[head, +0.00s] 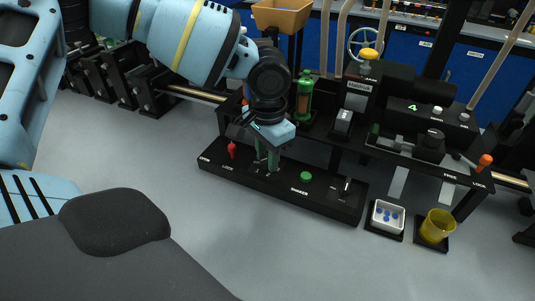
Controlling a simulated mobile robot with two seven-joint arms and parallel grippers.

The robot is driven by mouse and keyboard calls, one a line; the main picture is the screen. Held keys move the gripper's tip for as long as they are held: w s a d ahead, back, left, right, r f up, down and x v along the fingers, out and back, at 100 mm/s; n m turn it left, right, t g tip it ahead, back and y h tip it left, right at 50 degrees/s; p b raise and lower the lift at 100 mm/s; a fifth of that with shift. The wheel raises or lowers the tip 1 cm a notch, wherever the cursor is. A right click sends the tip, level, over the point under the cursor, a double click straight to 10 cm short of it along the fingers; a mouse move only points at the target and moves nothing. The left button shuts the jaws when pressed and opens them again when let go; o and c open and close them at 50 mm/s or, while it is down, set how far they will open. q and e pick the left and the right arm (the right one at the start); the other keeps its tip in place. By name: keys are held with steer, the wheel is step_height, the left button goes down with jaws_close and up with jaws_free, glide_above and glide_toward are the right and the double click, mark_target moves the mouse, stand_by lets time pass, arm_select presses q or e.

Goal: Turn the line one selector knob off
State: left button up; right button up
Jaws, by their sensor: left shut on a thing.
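My left gripper (266,166) reaches down from the upper left onto a long black control panel (325,203). Its fingers are shut on a small control on the panel, between a red lever (231,150) and a green button (306,176). This looks like the selector knob, but the fingers and wrist cover most of it, so its pointing direction cannot be read. The small label beside it is also too small to read. My right gripper is out of view.
A toggle switch (346,185) stands at the panel's right end. Behind the panel is a black machine with a green cylinder (304,97) and a yellow knob (368,54). A white tray (374,222) and a yellow cup (436,226) stand at right. The grey floor in front is clear.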

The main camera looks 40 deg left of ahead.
arm_select(q)
steer(key=m, duration=0.2)
steer(key=shift+m, duration=0.4)
steer(key=m, duration=0.3)
steer(key=shift+m, duration=0.3)
steer(key=m, duration=0.3)
steer(key=shift+m, duration=0.7)
steer(key=o, duration=0.9)
steer(key=shift+o, duration=0.3)
